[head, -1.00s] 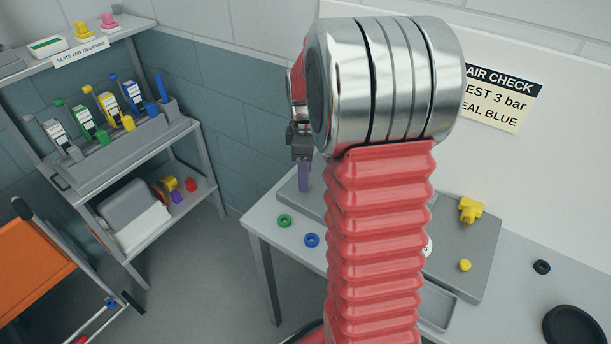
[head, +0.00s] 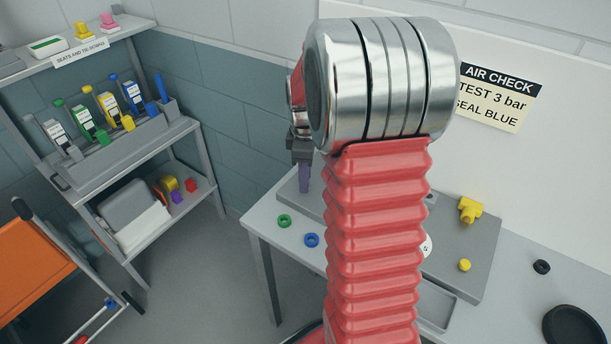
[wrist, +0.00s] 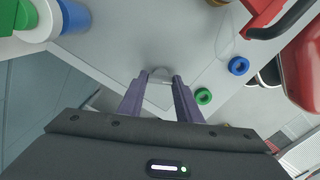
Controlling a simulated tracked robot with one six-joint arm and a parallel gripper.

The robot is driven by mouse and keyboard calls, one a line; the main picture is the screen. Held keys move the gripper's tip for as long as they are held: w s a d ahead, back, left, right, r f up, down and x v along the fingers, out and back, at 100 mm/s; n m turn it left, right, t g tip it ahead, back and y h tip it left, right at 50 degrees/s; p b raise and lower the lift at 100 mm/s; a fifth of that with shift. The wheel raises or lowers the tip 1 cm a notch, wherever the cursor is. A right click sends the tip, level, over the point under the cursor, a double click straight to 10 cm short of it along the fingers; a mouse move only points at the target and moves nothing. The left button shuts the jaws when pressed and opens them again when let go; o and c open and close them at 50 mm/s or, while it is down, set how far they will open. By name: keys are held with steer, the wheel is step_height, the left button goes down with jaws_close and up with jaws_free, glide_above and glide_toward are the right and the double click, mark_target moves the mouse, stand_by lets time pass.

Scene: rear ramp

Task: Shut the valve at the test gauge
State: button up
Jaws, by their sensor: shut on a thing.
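My gripper (head: 304,178) is beyond my arm, over the left rear of the bench's grey plate. In the wrist view my gripper (wrist: 160,80) has its two purple fingers on either side of a small pale rounded piece (wrist: 160,73). The fingers are shut on it; I cannot tell whether it is the valve's handle. A white round face (head: 427,247), perhaps the test gauge, shows only at its edge behind my arm. The valve cannot be made out in the head view, where my arm hides the middle of the plate.
A green ring (head: 284,221) and a blue ring (head: 311,240) lie on the bench (head: 265,216) near its left edge. A yellow fitting (head: 469,209) and a yellow cap (head: 464,265) are on the plate. A black ring (head: 541,267) lies right. A shelf rack (head: 198,165) stands left.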

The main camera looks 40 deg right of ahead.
steer(key=shift+d, duration=0.15)
steer(key=shift+c, duration=0.3)
steer(key=shift+m, duration=0.4)
steer(key=m, duration=0.6)
steer(key=shift+r, duration=0.1)
steer(key=m, duration=1.2)
steer(key=shift+w, duration=0.1)
steer(key=m, duration=0.4)
steer(key=shift+m, duration=0.4)
steer(key=o, duration=1)
